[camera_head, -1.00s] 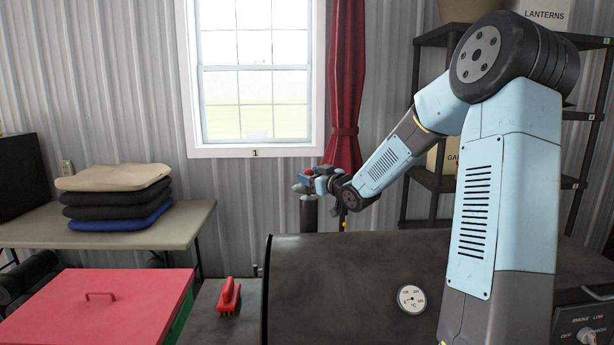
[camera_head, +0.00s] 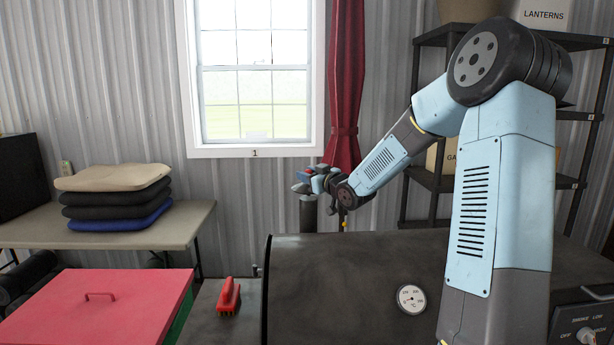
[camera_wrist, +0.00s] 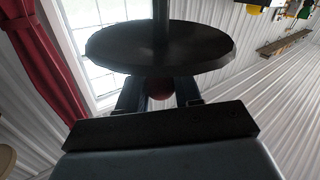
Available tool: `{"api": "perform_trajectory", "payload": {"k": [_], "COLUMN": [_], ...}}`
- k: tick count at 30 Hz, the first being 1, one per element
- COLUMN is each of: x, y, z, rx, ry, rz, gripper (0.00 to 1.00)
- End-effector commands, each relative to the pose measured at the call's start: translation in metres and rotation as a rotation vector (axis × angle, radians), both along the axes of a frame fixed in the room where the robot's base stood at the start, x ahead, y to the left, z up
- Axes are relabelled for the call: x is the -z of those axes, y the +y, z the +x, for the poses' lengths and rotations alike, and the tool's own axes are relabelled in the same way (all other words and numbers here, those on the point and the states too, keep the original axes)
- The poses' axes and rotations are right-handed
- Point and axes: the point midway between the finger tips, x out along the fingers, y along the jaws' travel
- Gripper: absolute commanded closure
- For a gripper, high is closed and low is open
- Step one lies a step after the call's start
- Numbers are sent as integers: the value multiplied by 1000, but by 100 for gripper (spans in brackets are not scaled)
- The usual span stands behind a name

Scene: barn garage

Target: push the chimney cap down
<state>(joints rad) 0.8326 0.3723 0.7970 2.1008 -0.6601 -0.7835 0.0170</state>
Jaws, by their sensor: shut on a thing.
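The chimney cap (camera_wrist: 160,46) is a dark round disc in the wrist view, with a thin rod running from it to the top edge. A dark red ball knob (camera_wrist: 160,89) sits on its near side. My gripper (camera_wrist: 159,92) has its fingers on both sides of the knob and is shut on it. In the head view my gripper (camera_head: 316,181) is small, at the top of the dark chimney pipe (camera_head: 308,215) behind the smoker. The gap between cap and pipe is too small to judge there.
The dark smoker (camera_head: 340,285) with a round dial fills the front centre. A red brush (camera_head: 228,297) lies on the shelf to its left, beside a red-lidded box (camera_head: 100,315). A curtain (camera_head: 346,100) hangs close behind my gripper. A shelf rack (camera_head: 430,190) stands at right.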

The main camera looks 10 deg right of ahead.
Motion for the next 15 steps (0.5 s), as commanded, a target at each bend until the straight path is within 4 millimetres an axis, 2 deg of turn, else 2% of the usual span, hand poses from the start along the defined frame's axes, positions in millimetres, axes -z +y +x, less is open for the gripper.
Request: {"api": "perform_trajectory", "payload": {"k": [3,11,15], "x": [0,0,9], "y": [0,0,0], "z": [0,0,0], "rx": [1,1,0], "ry": [0,0,1], "rz": [0,0,3], "gripper": [100,100,100]}}
